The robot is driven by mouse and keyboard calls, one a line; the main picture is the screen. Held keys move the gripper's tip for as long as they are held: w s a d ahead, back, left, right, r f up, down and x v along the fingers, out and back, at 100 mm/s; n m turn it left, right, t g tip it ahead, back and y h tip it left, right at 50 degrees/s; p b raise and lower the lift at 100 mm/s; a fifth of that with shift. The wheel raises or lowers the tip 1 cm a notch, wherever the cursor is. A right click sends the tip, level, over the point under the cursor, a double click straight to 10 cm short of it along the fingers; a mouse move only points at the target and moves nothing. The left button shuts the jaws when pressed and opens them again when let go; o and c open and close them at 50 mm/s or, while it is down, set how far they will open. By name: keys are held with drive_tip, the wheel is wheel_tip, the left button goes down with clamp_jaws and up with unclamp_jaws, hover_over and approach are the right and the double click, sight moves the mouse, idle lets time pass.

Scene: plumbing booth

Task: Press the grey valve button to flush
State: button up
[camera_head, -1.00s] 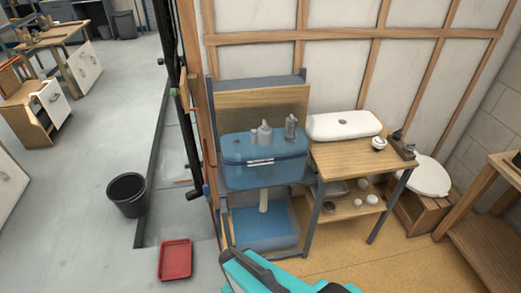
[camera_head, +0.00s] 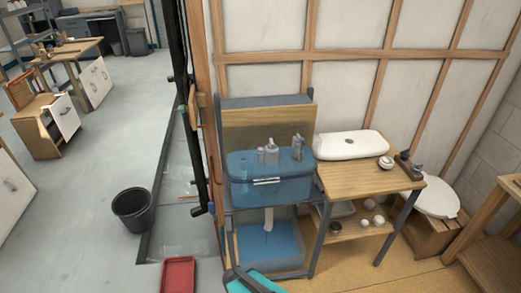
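A translucent blue cistern tank (camera_head: 245,188) stands on a grey metal frame with a wooden back panel, near the middle of the view. Two grey fittings rise from its top: a wider valve with a round top (camera_head: 271,152) near the middle and a narrower one (camera_head: 297,146) to its right. I cannot tell for sure which carries the button. A teal part of my arm (camera_head: 255,284) shows at the bottom edge, below the frame. My gripper is not in view, and nothing of mine touches the tank or fittings.
A wooden table (camera_head: 355,179) stands right of the tank, with a white cistern lid (camera_head: 350,144) and small parts on it. A toilet seat (camera_head: 437,200) is further right. A black bucket (camera_head: 132,209) and a red tray (camera_head: 178,275) are on the floor at left.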

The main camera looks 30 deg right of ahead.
clamp_jaws()
idle(1.5)
